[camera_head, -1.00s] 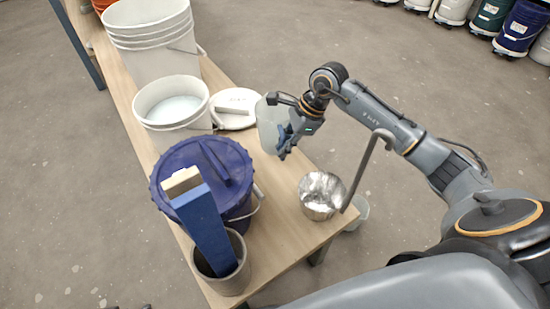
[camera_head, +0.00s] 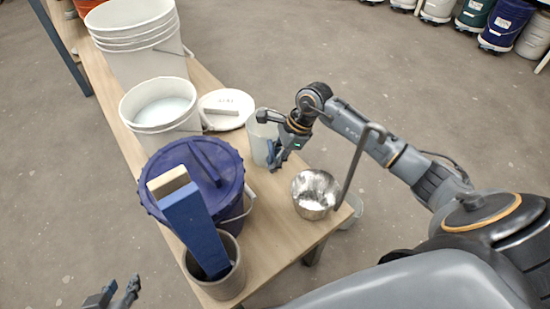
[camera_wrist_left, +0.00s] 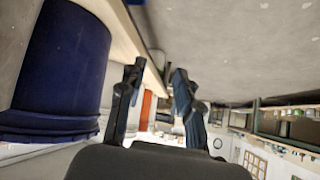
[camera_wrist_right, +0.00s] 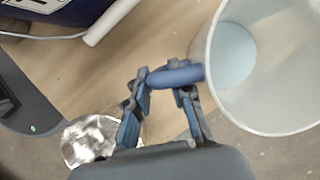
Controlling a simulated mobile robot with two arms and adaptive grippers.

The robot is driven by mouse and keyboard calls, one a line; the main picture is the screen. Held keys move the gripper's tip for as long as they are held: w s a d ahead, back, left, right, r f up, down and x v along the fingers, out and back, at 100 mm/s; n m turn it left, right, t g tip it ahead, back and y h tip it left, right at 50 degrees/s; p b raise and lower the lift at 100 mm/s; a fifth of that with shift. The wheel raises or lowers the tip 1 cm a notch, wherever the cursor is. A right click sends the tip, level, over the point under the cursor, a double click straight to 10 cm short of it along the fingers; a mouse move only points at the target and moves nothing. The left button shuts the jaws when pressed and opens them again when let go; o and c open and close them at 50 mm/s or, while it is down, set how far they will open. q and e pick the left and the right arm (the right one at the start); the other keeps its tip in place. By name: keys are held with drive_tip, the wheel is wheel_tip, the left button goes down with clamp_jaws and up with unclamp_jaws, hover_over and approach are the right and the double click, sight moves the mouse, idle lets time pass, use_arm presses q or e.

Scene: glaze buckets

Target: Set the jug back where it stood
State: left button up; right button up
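The jug (camera_head: 259,137) is a translucent cup shape with a blue handle, upright at the table's right edge beside the white lid. In the right wrist view the jug (camera_wrist_right: 268,95) is at upper right, its pale blue contents or base visible inside. My right gripper (camera_head: 275,160) has its fingers around the blue handle (camera_wrist_right: 172,76), one on each side. I cannot tell whether the jug's base touches the table. My left gripper (camera_head: 122,290) is low at the left, off the table; its fingers are apart and empty in the left wrist view (camera_wrist_left: 155,80).
On the table (camera_head: 265,235) are a blue lidded bucket (camera_head: 180,158), white buckets (camera_head: 150,120), a white lid (camera_head: 238,120), a grey pot (camera_head: 222,282) holding a blue tool and a metal ladle (camera_head: 314,207) with a tall handle. Bare wood lies between bucket and ladle.

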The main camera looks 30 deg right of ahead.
drive_tip(key=shift+o, duration=0.2)
